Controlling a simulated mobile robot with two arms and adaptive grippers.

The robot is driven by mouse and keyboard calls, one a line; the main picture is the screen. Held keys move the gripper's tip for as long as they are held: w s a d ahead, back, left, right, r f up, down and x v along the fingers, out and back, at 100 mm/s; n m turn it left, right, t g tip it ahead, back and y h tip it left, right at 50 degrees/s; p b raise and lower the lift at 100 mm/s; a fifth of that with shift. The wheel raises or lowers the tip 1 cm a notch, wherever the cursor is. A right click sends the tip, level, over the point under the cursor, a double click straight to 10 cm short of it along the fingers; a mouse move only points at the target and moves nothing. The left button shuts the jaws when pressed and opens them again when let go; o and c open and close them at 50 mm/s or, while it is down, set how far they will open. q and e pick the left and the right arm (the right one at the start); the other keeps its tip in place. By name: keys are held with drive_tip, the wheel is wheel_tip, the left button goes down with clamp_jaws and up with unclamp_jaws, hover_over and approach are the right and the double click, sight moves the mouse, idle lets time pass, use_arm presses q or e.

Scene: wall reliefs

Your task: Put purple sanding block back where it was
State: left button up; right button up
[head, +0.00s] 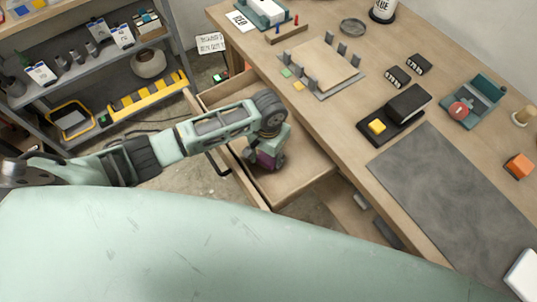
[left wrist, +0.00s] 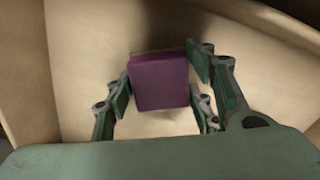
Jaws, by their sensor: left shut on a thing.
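The purple sanding block (left wrist: 160,83) sits between the fingers of my left gripper (left wrist: 160,90) in the left wrist view. The gripper is shut on it. In the head view a small part of the purple block (head: 266,160) shows under my left gripper (head: 266,162), which hides the rest. Both are inside the open wooden drawer (head: 308,172) below the workbench. The drawer's pale floor and walls surround the block in the left wrist view. I cannot tell whether the block touches the drawer floor. My right gripper is not in view.
The workbench (head: 440,90) lies right of the drawer, holding a grey mat (head: 455,185), a black tray with a yellow block (head: 377,126), an orange block (head: 518,165) and a board with grey posts (head: 330,68). A grey shelf (head: 90,65) stands at the left.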

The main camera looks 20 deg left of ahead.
use_arm(q)
drive_tip(key=shift+f, duration=0.25)
drive_tip(key=o, duration=1.2)
wheel_tip(320, 180, up, 12)
drive_tip(key=shift+r, duration=0.1)
